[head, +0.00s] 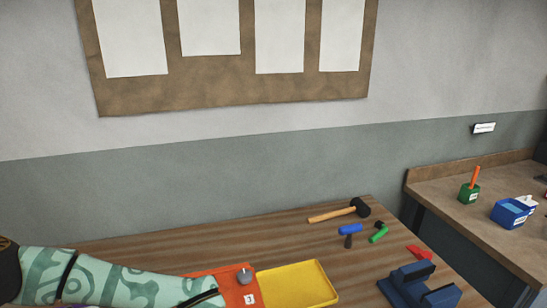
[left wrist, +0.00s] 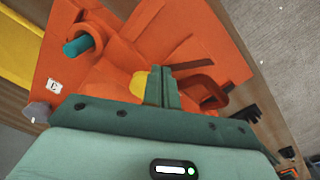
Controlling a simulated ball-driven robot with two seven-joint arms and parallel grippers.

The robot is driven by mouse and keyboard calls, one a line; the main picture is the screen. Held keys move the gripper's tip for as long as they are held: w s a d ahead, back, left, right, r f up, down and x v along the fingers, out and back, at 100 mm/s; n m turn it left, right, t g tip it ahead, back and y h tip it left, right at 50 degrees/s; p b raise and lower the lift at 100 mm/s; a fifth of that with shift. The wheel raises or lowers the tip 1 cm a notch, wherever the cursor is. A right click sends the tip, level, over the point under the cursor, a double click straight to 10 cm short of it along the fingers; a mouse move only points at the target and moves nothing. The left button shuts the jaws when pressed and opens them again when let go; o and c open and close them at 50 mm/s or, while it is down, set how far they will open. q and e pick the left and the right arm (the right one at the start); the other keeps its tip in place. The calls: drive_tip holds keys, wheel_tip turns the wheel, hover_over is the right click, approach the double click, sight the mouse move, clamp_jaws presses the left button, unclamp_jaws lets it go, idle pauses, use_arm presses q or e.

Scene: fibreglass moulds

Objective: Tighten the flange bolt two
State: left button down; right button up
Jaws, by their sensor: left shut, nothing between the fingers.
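An orange mould (head: 226,281) lies at the near edge of the workbench in the head view and fills much of the left wrist view (left wrist: 115,50). A grey bolt-like knob (head: 244,276) stands on its flange beside a small white label; a grey knob by a label also shows in the left wrist view (left wrist: 37,111). My left gripper (left wrist: 160,72) is shut and empty over the mould, in front of a yellow round part (left wrist: 138,84) and beside a brown loop (left wrist: 206,84), apart from the knob. My right gripper is out of view.
A yellow tray (head: 296,284) sits right of the mould. Behind it lie a mallet (head: 337,213), a blue-headed tool (head: 350,230) and a green-handled tool (head: 378,234). A blue block-shaped fixture (head: 420,288) and red piece (head: 420,252) are at right. A second bench (head: 475,235) stands beyond.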

use_arm(q)
drive_tip(key=shift+w+a, duration=0.1)
drive_tip(key=shift+s+p, duration=0.3)
drive_tip(key=shift+p, duration=0.05)
wheel_tip(320, 180, up, 6)
drive_tip(key=p, duration=0.4)
drive_tip(key=shift+d, duration=0.2)
drive_tip(key=shift+s+d, duration=0.1)
drive_tip(key=shift+s, duration=0.05)
